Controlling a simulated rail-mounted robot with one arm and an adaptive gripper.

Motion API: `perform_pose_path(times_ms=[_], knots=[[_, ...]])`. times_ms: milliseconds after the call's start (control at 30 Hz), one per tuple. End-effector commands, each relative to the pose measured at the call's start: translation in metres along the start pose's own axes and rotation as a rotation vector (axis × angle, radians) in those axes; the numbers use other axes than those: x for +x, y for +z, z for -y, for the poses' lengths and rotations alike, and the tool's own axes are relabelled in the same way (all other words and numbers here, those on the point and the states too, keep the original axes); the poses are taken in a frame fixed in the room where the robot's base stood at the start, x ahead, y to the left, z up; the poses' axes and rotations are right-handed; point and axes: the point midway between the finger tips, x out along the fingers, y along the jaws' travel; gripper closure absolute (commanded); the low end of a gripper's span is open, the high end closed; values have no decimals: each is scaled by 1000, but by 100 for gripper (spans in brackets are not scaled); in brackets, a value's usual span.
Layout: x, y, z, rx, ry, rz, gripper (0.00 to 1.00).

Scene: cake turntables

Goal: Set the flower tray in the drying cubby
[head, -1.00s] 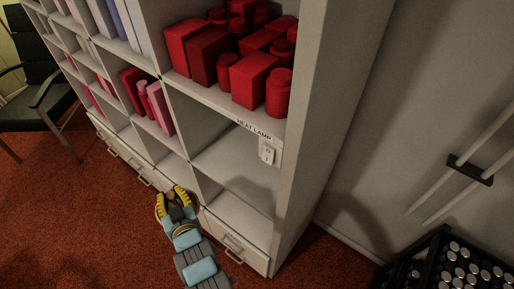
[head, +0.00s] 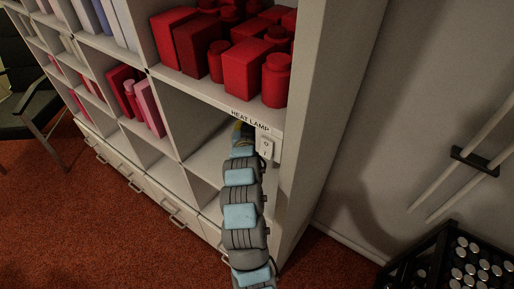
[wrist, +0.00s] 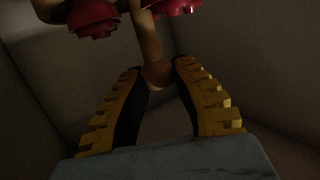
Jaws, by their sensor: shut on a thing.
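My gripper (wrist: 158,70) is shut on the tan handle-like part of the flower tray (wrist: 151,38) in the wrist view. Red flowers (wrist: 95,18) show at the top edge of that view; the rest of the tray is cut off or too dark to make out. In the head view my gripper (head: 243,131) reaches into the cubby (head: 207,158) under the "HEAT LAMP" label (head: 250,119). The shelf edge hides its fingertips and the tray there. Dim cubby walls surround the gripper in the wrist view.
A white switch (head: 266,147) sits on the cubby's right front edge, close beside my arm. The shelf above holds several red boxes and jars (head: 248,64). Pink and red items (head: 148,105) stand in a cubby to the left. A black crate (head: 452,262) stands at lower right.

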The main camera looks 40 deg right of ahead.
Motion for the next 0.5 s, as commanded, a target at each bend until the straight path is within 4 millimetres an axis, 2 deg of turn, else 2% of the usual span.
perform_pose_path(times_ms=[300, 500], knots=[[10, 51, 0, -2, -1, 3, 100], [12, 65, 0, 0, -2, 2, 100]])
